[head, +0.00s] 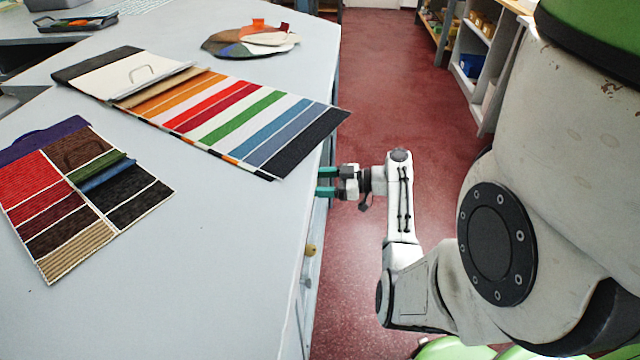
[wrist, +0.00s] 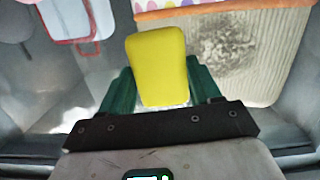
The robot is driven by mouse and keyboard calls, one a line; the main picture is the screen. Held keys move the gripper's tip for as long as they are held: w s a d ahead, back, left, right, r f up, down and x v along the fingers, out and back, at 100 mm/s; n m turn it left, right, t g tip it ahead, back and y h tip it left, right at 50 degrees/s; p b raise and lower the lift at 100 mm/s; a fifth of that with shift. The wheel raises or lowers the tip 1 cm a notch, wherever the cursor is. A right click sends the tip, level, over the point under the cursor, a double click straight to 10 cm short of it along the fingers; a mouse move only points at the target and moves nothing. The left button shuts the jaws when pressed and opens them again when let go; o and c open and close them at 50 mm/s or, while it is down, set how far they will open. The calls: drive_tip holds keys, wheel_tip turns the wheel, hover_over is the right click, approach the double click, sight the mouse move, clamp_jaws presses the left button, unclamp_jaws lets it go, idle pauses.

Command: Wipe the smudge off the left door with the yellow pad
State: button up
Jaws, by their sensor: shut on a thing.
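My gripper (wrist: 157,85) has green fingers shut on a yellow pad (wrist: 157,62), which sticks out ahead of the fingertips in the wrist view. A dark grey, speckled smudge (wrist: 228,47) lies on a beige ribbed panel (wrist: 285,60), to the right of the pad. I cannot tell whether this panel is the left door. The pad appears apart from the smudge. In the head view my gripper (head: 326,182) is beside the counter's right edge, pointing left; the pad is not visible there. The counter's front is seen only edge-on.
The grey counter (head: 200,270) holds a striped swatch board (head: 235,112), a smaller swatch board (head: 75,195) and a round colour fan (head: 250,42). A yellowish knob (head: 311,249) sticks out from the counter's side. Red floor (head: 385,60) is open behind my arm, with shelves (head: 480,50) beyond.

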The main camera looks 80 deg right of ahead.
drive_tip(key=a+p, duration=0.3)
drive_tip(key=a, duration=0.5)
drive_tip(key=shift+s, duration=0.4)
drive_tip(key=shift+a+r+p, duration=0.8)
drive_tip(key=shift+a+p, duration=0.25)
drive_tip(key=shift+a, duration=0.9)
drive_tip(key=d+b, duration=0.9)
drive_tip(key=d, duration=0.3)
drive_tip(key=shift+w, duration=0.3)
drive_tip(key=s+b, duration=0.1)
drive_tip(key=s, duration=0.5)
drive_tip(key=shift+d, duration=0.2)
